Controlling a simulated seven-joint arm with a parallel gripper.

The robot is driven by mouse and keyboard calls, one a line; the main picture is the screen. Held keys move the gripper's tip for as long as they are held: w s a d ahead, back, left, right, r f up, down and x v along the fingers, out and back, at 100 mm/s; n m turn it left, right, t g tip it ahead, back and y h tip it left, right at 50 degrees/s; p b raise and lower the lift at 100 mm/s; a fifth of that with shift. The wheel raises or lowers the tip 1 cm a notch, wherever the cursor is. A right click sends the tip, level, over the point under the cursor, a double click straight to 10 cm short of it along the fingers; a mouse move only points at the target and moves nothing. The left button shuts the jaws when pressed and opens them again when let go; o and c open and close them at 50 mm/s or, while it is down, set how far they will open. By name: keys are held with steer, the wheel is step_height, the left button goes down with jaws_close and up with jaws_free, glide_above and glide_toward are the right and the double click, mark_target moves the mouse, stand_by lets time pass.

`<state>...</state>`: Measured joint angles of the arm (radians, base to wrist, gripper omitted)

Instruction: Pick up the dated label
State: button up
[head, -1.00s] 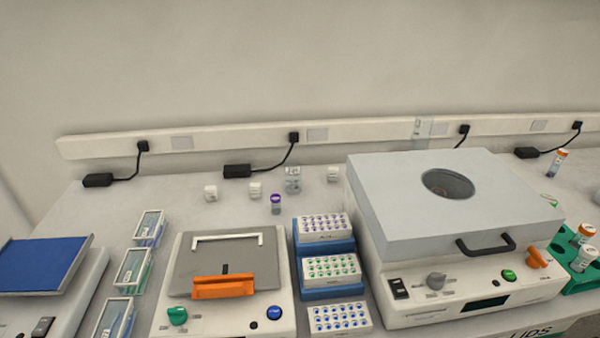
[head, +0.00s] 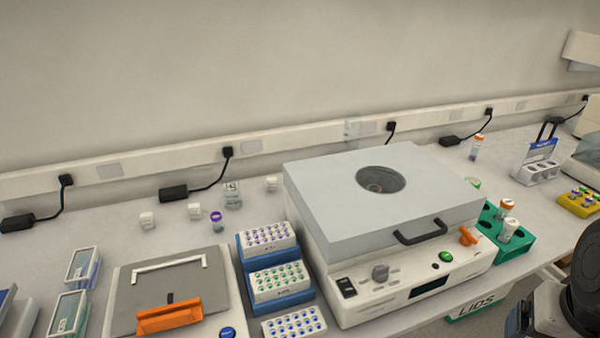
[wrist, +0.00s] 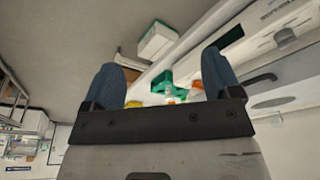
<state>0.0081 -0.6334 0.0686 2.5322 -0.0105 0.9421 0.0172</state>
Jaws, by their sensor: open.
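I cannot make out a dated label in either view; any print on the small items is too small to read. My gripper (wrist: 163,80) shows in the wrist view with its two blue fingers wide apart and nothing between them. Beyond the fingers, the wrist view shows a green rack (wrist: 163,82) with orange-capped items, at a distance. The head view does not show my fingers; only a dark part of my arm shows at its lower right edge.
A large grey-lidded centrifuge (head: 320,205) fills the bench's middle. Left of it stand a blue stepped rack (head: 246,268) of vial boxes and a device with an orange handle (head: 168,315). The green tube rack (head: 535,240) is to the right, with a yellow block (head: 572,206) beyond.

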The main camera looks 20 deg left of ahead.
steer(key=shift+c, duration=0.3)
steer(key=c, duration=0.5)
steer(key=shift+r, duration=0.1)
